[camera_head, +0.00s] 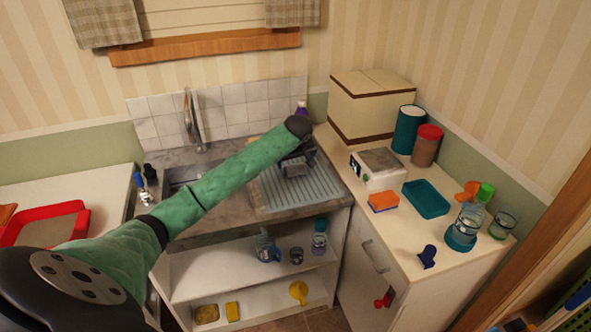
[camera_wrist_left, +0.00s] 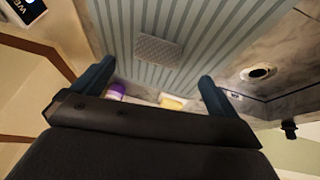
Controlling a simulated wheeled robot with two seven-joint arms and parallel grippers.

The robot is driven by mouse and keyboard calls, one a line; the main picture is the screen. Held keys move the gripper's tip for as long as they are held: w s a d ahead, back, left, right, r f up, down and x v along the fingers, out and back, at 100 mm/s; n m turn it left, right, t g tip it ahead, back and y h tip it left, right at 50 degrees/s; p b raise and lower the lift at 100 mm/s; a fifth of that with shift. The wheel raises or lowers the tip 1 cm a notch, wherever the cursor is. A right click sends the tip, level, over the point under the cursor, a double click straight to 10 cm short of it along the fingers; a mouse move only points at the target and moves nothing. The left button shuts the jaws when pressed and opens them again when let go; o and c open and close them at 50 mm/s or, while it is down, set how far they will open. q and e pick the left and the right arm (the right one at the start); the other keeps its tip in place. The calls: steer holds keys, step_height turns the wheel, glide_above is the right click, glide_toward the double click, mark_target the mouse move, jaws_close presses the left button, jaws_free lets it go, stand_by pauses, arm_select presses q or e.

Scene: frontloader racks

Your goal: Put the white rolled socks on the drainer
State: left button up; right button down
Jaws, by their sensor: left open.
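The ridged blue-grey drainer (camera_head: 315,187) lies beside the sink, and its ridges fill the middle of the left wrist view (camera_wrist_left: 205,35). A small pale grey, textured block-like thing (camera_wrist_left: 158,52) lies on the ridges; it looks like the rolled socks, though I cannot be sure. In the head view my left gripper hides that spot. My left gripper (camera_head: 294,165) is over the drainer with its fingers apart. In the wrist view the textured thing shows beyond the open fingertips, apart from both. My right gripper is not in view.
A purple-capped bottle (camera_head: 301,108) stands behind the drainer, near a yellow sponge (camera_wrist_left: 172,102). The sink (camera_head: 180,178) is left of it. At right the counter holds a white scale-like box (camera_head: 378,170), an orange sponge (camera_head: 383,203), a teal tray (camera_head: 426,199) and jars.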

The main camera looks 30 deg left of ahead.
arm_select(q)
steer(key=shift+b+v, duration=0.45)
steer(key=shift+v, duration=1.65)
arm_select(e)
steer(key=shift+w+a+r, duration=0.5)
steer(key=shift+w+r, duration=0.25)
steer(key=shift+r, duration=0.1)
